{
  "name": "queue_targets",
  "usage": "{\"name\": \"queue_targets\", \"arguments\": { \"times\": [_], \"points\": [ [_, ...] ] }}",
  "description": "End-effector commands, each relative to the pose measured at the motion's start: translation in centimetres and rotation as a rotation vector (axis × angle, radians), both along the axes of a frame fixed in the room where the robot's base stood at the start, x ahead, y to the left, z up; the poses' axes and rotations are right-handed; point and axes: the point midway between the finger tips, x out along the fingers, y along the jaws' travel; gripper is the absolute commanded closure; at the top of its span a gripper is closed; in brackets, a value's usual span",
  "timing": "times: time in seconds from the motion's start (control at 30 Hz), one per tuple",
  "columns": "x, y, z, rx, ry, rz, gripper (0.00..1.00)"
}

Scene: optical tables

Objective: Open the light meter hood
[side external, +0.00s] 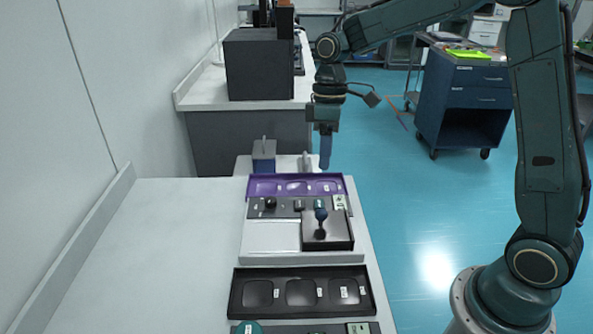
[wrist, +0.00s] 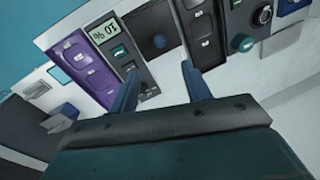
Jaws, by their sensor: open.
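The light meter appears to be the unit with a grey control strip (side external: 288,208) and a green display (side external: 340,202); the wrist view shows its display (wrist: 103,33) reading "10 %". The wrist view shows the black hood (wrist: 143,22) and knob (wrist: 158,41) beyond my fingers. My gripper (side external: 325,165) points down, empty, above and behind the unit, apart from the knob. Its blue fingers (wrist: 160,90) are spread.
A purple tray (side external: 250,190) lies behind the control strip, a black tray (side external: 238,292) in front. Another control panel (side external: 300,328) is at the front edge. A blue-grey block (side external: 264,155) stands behind. The table's left side (side external: 170,260) is clear.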

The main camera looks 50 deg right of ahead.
Motion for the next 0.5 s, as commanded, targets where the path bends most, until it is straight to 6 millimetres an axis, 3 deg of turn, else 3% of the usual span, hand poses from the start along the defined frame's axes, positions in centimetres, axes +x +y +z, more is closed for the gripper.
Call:
{"name": "queue_targets", "arguments": {
  "times": [0.27, 0.5],
  "points": [
    [-0.1, 0.1, -0.5, 0.0, -0.001, -0.001, 0.52],
    [-0.4, 0.4, -2.6, 0.0, 0.003, -0.002, 0.52]
  ]
}}
